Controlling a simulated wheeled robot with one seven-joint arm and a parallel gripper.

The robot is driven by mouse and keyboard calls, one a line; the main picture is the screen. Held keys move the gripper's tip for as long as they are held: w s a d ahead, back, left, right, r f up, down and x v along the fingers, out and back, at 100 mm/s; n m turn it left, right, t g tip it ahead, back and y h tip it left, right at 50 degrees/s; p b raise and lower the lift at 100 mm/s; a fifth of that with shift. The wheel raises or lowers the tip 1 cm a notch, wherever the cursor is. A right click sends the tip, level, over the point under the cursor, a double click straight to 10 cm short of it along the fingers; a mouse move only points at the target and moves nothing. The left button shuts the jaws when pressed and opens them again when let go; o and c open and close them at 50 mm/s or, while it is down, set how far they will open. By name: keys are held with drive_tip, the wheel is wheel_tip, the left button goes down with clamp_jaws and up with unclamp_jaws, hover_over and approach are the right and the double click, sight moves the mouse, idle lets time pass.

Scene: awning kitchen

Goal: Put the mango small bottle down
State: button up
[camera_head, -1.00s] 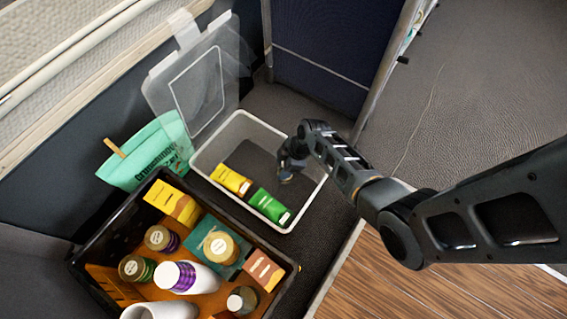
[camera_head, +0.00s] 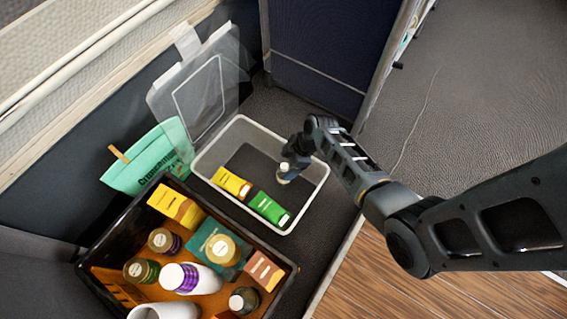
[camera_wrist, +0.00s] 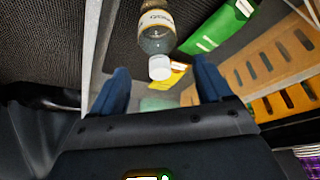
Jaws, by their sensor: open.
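The mango small bottle (camera_head: 285,176) stands in the right part of the clear-walled bin (camera_head: 218,136), its white cap up. The wrist view shows its label and white cap (camera_wrist: 158,35) just beyond the fingertips. My gripper (camera_head: 291,158) is over the bin, close above the bottle; its two fingers (camera_wrist: 161,68) are spread in the wrist view with nothing gripped between them. The arm hides part of the bin's right side. I cannot tell exactly how the bottle's base meets the bin floor.
A yellow carton (camera_head: 231,182) and a green carton (camera_head: 268,209) lie in the bin. A clear lid (camera_head: 195,95) leans behind it. A dark crate (camera_head: 119,225) of bottles and cartons stands in front, and a teal bag (camera_head: 150,165) at left.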

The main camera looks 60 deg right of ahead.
drive_tip(key=p+v, duration=0.3)
drive_tip(key=v, duration=0.4)
drive_tip(key=s+a+r+m+t+h, duration=0.2)
drive_tip(key=s+a+r, duration=0.2)
drive_tip(key=s, duration=0.2)
drive_tip(key=s+a+r+m+t+h, duration=0.2)
drive_tip(key=s+a+r, duration=0.15)
drive_tip(key=s, duration=0.25)
drive_tip(key=s+a+r+m+t, duration=0.1)
drive_tip(key=s+a+r+t, duration=0.1)
drive_tip(key=r, duration=0.8)
drive_tip(key=s+a+r+m+t, duration=0.1)
drive_tip(key=s+a+r+t, duration=0.2)
drive_tip(key=r, duration=0.7)
drive_tip(key=s+a+r+m+t+y, duration=0.1)
drive_tip(key=s+a+r+t, duration=0.1)
drive_tip(key=r, duration=0.8)
drive_tip(key=shift+s+a+r+m+t, duration=0.3)
drive_tip(key=shift+s+a, duration=0.35)
drive_tip(key=shift+a, duration=0.2)
drive_tip(key=shift+f, duration=0.1)
